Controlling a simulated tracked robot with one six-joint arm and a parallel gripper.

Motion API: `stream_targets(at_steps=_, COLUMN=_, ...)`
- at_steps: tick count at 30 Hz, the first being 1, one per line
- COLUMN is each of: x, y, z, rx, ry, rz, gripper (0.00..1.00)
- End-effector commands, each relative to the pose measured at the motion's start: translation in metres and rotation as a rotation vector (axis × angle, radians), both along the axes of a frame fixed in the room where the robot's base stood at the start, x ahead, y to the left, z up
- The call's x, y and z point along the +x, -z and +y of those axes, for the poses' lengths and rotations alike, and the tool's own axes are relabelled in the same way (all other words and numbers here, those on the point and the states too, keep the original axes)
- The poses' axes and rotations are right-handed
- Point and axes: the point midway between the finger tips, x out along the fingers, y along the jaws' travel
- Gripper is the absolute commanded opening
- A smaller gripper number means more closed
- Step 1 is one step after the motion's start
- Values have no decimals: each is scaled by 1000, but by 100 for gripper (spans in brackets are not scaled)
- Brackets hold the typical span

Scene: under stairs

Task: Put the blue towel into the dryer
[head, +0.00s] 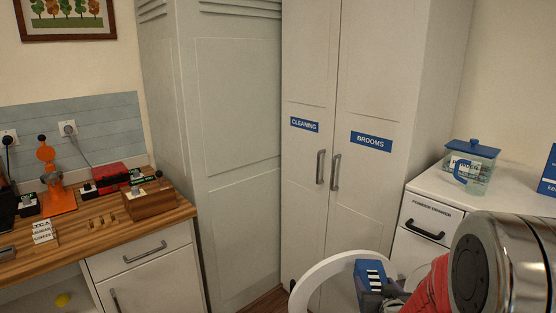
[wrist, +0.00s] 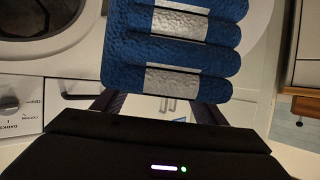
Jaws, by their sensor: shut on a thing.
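The blue towel (wrist: 180,55), folded in thick rolls with pale grey bands, fills the upper middle of the wrist view. My gripper (wrist: 158,103) is shut on its near edge, with dark fingers at both sides. In the head view the towel (head: 368,273) shows small at the bottom, partly hidden by my gripper (head: 392,288). A white ring-shaped door (head: 318,272) stands just behind and left of the towel there. In the wrist view a white machine with a round rim (wrist: 78,42) is at the upper left, beside the towel. Whether it is the dryer, I cannot tell.
A white unit with a powder drawer (head: 424,228) stands at the right, with a blue-lidded tub (head: 471,166) on top. Tall white cupboards (head: 345,90) stand behind. A wooden counter (head: 85,245) with several small items is at the left.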

Motion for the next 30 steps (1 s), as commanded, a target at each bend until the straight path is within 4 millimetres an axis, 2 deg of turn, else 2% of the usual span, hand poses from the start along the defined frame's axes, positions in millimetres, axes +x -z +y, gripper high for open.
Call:
stream_targets(at_steps=1, x=4, y=-12, z=11, rx=-2, ry=-20, rz=-6, gripper=25)
stream_targets(at_steps=3, x=7, y=-23, z=24, rx=-2, ry=-42, rz=-6, gripper=25)
stream_targets(at_steps=7, x=11, y=-38, z=44, rx=-1, ry=-76, rz=-4, gripper=25)
stream_targets(at_steps=11, x=12, y=-37, z=52, rx=-1, ry=-89, rz=0, gripper=25)
stream_targets(at_steps=23, x=13, y=-37, z=58, rx=1, ry=-91, rz=-2, gripper=25)
stream_targets(at_steps=30, x=14, y=-38, z=95, rx=2, ry=-93, rz=-4, gripper=25)
